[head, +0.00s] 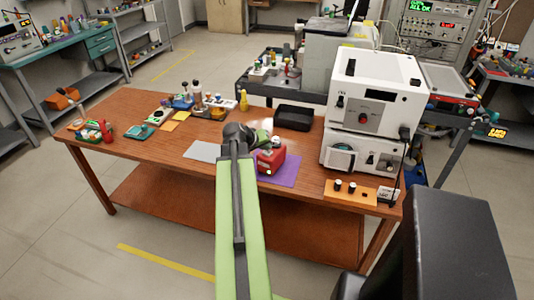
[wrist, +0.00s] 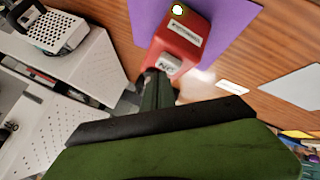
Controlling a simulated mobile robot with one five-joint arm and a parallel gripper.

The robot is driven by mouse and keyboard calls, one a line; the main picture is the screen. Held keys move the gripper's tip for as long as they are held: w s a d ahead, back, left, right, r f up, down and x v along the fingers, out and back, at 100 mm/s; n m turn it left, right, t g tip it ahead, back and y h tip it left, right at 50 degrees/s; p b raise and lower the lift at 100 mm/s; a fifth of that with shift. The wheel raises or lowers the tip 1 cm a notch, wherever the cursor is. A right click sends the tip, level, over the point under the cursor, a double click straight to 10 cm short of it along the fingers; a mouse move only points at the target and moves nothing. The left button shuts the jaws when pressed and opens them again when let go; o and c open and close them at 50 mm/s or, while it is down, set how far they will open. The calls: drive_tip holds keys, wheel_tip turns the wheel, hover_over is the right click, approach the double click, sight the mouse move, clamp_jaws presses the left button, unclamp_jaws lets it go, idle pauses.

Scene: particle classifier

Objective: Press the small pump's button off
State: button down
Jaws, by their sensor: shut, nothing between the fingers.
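A small red box-shaped unit (head: 271,161), apparently the small pump, sits on a purple mat (head: 288,176) at the table's front middle. In the head view my arm hides part of the unit. I cannot make out the button clearly.
Stacked white instruments (head: 375,95) stand right of the pump, with an orange control strip (head: 350,192) in front. A black box (head: 294,117) lies behind it. A grey sheet (head: 204,151) lies left. Bottles and small tools occupy the table's left half.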

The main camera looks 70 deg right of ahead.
sight(266, 153)
drive_tip(key=shift+f+b, duration=0.85)
drive_tip(key=shift+b, duration=0.05)
idle(0.7)
drive_tip(key=shift+r, duration=0.15)
drive_tip(key=shift+r+p, duration=1.1)
drive_tip(key=shift+p, duration=0.2)
wheel_tip(266, 153, up, 5)
drive_tip(key=p, duration=0.5)
drive_tip(key=shift+r, duration=0.15)
